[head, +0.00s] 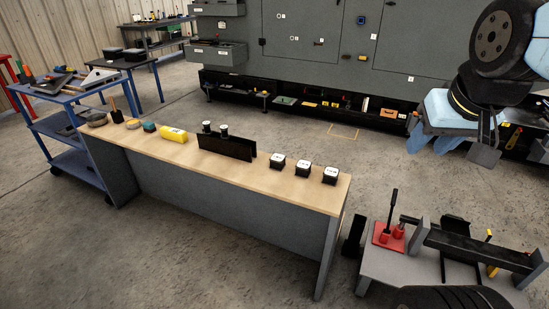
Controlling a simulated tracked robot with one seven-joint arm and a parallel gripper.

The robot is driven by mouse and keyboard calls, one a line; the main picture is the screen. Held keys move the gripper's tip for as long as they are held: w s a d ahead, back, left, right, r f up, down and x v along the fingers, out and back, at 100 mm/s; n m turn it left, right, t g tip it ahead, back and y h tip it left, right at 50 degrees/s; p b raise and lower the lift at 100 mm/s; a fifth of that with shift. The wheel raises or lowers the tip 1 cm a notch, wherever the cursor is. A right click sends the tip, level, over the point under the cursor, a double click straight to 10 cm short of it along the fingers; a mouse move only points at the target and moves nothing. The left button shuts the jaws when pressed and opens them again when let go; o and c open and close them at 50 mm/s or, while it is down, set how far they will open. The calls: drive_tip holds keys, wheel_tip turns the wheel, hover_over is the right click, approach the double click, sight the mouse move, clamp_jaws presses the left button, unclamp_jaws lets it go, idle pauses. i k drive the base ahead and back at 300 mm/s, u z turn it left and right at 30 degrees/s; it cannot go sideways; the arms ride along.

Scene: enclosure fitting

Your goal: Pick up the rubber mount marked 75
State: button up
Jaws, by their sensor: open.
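My gripper (450,145) hangs at the upper right, open, well above and to the right of the blocks. I see nothing between its fingers.
On the bench (310,190), a black slotted holder (227,147) with two white-topped round parts stands left of the blocks. A low grey table (382,268) with a red-based lever device (390,236) stands at the lower right.

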sight(277, 161)
drive_tip(key=i, duration=0.95)
drive_tip(key=z, duration=0.05)
